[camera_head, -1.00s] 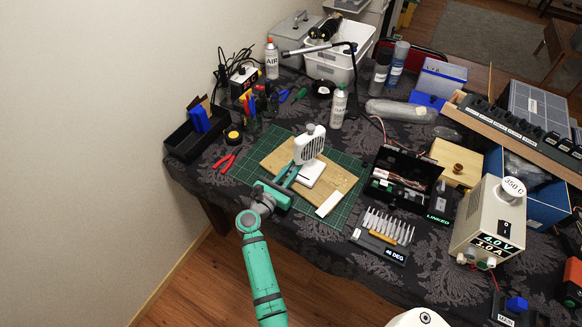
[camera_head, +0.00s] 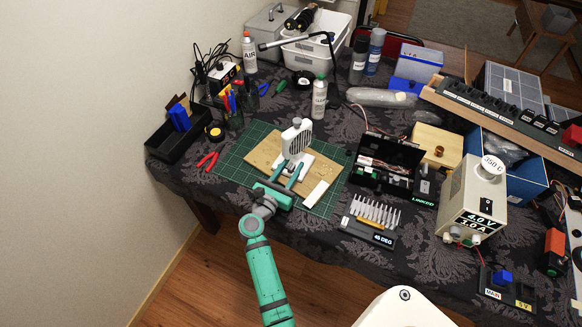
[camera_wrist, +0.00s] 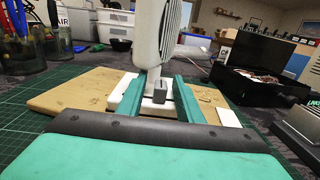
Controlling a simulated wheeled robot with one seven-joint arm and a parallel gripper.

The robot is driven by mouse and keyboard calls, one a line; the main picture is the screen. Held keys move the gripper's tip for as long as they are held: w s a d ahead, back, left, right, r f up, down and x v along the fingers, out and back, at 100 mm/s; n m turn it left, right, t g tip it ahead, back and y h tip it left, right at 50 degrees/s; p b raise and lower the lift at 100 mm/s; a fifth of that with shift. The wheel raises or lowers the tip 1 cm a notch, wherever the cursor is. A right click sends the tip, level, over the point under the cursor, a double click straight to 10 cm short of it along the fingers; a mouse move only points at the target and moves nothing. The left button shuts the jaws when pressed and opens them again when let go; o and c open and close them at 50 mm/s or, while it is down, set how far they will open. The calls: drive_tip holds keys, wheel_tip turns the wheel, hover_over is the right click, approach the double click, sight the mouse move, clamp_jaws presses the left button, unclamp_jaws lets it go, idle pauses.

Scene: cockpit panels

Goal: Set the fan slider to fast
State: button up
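A white desk fan (camera_head: 297,138) stands upright on a wooden board (camera_head: 262,153); its stem and base also show in the wrist view (camera_wrist: 152,40). A small grey slider knob (camera_wrist: 160,92) sits on the front of the fan's base, between my fingers, with gaps on both sides. My gripper (camera_head: 287,170) is open in front of the fan, low over the board, one finger on each side of the base's front. It also shows in the wrist view (camera_wrist: 159,82). The slider is too small to make out in the head view, and no speed marks are readable.
A green cutting mat (camera_head: 235,150) lies under the board. A white strip (camera_head: 317,194) lies on the board to the right. An open black case (camera_head: 388,160) and a bit set (camera_head: 375,212) stand to the right. Red pliers (camera_head: 208,160) lie to the left.

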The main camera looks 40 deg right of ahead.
drive_tip(key=v, duration=1)
drive_tip(key=shift+s+a, duration=0.2)
drive_tip(key=shift+a, duration=0.1)
drive_tip(key=shift+a, duration=0.1)
